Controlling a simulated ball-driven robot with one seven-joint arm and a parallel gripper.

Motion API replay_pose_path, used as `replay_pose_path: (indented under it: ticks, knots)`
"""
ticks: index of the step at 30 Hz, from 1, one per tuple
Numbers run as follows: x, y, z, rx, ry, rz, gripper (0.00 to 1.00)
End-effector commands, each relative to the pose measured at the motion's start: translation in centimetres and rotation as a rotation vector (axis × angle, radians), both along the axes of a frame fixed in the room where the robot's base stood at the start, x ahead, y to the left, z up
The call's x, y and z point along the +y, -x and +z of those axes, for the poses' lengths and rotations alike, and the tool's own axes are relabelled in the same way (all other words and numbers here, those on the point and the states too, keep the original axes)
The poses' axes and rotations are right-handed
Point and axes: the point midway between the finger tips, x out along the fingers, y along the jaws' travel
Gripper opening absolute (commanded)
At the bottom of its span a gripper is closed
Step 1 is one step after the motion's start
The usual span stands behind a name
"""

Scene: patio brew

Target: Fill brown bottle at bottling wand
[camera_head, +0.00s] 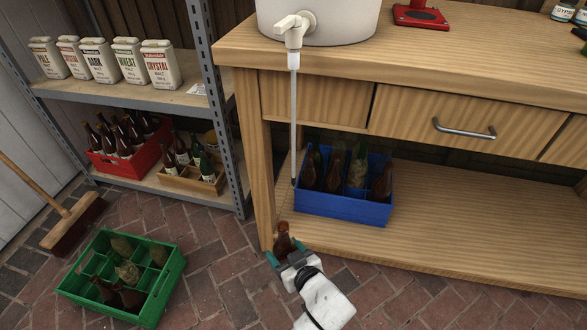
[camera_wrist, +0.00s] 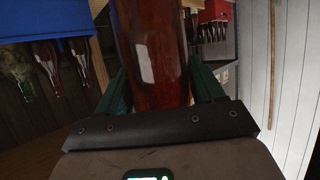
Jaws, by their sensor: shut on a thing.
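My gripper (camera_head: 282,256) is shut on a brown bottle (camera_head: 283,241), which it holds upright near the bench's front left leg. The bottling wand (camera_head: 294,125) is a thin pale tube hanging from the white spigot (camera_head: 293,28) of a white bucket (camera_head: 335,22) on the bench. Its dark lower tip is just left of the blue crate, above and behind the bottle, apart from it. I cannot tell whether the bottle holds liquid.
A blue crate (camera_head: 340,210) with several bottles stands on the bench's lower shelf. A green crate (camera_head: 150,300) with bottles stands on the brick floor at left. A metal rack (camera_head: 222,100) and a broom (camera_head: 70,225) are beyond it.

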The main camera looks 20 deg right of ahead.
Motion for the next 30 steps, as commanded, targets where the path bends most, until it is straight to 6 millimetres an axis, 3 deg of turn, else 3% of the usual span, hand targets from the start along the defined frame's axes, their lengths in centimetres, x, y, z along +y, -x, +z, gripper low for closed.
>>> replay_pose_path:
  ticks: [30]
  knots:
    - [3.3, 4.5, 0.0, -0.004, -0.001, 0.001, 0.28]
